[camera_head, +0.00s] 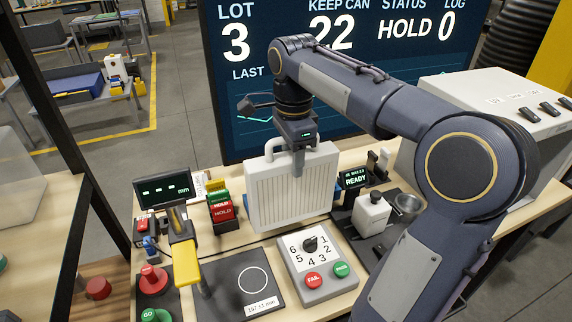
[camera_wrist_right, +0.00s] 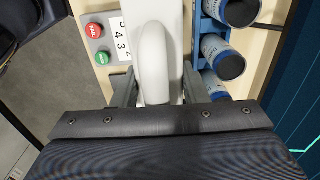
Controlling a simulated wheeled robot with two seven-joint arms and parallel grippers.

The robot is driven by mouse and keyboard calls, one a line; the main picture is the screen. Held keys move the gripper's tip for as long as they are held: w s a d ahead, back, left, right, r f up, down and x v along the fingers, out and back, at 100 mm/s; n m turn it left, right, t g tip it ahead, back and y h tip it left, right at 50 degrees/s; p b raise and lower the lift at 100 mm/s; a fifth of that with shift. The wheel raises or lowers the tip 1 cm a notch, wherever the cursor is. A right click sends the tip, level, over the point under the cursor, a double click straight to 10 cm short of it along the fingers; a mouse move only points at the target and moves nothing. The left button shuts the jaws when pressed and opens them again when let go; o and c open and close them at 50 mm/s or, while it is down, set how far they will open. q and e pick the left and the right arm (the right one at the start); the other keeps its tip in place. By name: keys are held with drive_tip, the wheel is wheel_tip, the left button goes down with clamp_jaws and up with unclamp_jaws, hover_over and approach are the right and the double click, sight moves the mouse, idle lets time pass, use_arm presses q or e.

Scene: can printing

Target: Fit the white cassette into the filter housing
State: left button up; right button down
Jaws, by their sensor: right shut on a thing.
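The white cassette (camera_head: 293,198), a flat ribbed panel with a loop handle on top, is upright above the workbench in the head view. My right gripper (camera_head: 297,166) is shut on the cassette's handle from above. In the wrist view the rounded white handle (camera_wrist_right: 153,62) lies between the fingers of the right gripper (camera_wrist_right: 160,92). I cannot surely pick out the filter housing; a white box (camera_head: 495,108) with black latches stands at the back right. My left gripper is not in view.
A dial panel (camera_head: 312,258) with red and green buttons, a circle-marked pad (camera_head: 250,282), a yellow-handled device (camera_head: 185,262) and a red HOLD block (camera_head: 222,212) stand around the cassette. A large screen (camera_head: 240,95) is behind. Several blue cans (camera_wrist_right: 222,52) show in the wrist view.

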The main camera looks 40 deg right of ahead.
drive_tip(key=s+a+r+b, duration=0.1)
drive_tip(key=s+r, duration=0.3)
drive_tip(key=s, duration=0.4)
drive_tip(key=shift+s+a, duration=0.35)
drive_tip(key=shift+a, duration=0.2)
drive_tip(key=shift+f, duration=0.1)
